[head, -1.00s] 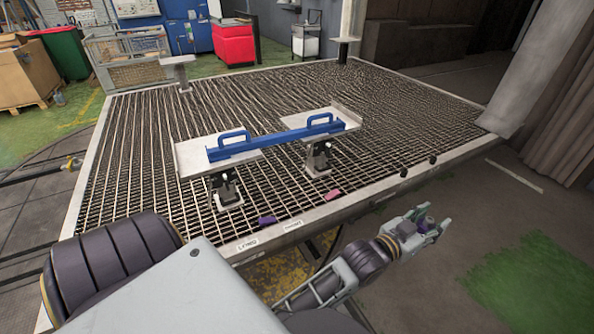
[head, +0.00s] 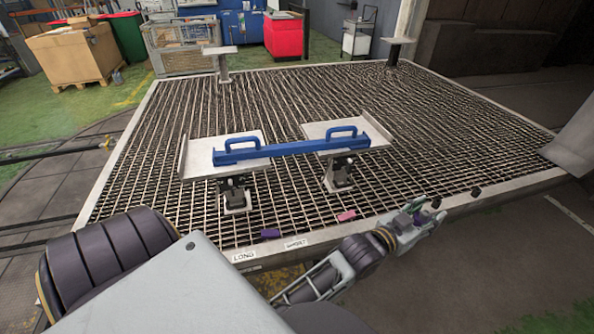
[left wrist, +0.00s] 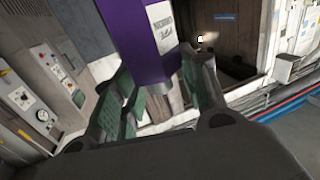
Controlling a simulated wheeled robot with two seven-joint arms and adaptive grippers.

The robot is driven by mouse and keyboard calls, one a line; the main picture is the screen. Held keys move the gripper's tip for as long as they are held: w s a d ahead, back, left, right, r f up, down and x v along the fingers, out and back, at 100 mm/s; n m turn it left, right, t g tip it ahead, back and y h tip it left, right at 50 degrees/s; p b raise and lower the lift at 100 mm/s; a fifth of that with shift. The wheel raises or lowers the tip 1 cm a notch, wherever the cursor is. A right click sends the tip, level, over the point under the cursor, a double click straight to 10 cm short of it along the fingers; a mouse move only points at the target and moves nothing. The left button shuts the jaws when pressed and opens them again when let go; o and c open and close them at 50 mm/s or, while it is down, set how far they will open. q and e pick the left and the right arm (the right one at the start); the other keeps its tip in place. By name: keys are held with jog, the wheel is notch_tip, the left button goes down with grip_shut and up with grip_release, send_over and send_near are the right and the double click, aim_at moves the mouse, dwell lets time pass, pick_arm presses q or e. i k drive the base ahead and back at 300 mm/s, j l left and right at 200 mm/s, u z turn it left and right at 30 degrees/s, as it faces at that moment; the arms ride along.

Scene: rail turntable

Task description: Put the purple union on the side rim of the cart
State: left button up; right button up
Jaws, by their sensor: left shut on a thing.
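My left gripper (head: 428,212) is shut on the purple union (left wrist: 145,40), which fills the space between the fingers in the left wrist view and bears a white label. In the head view only a small purple part of it shows between the fingers. The cart looks like a large grid-topped platform with a pale metal rim (head: 520,182). My gripper overlaps the front right stretch of this rim in the head view; its height above the rim is hard to tell. My right gripper is not in view.
Two dark round knobs (head: 476,192) sit along the front rim near my gripper. A purple block (head: 271,234) and a pink block (head: 346,216) lie on the grid near the LONG (head: 243,255) and SHORT labels. A blue two-handled bar (head: 290,149) spans two plates mid-grid.

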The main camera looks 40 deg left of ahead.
aim_at(310, 225)
jog(key=i+l+u, duration=0.2)
jog(key=i+u, duration=0.25)
jog(key=i+l+u, duration=0.45)
jog(key=i, duration=0.15)
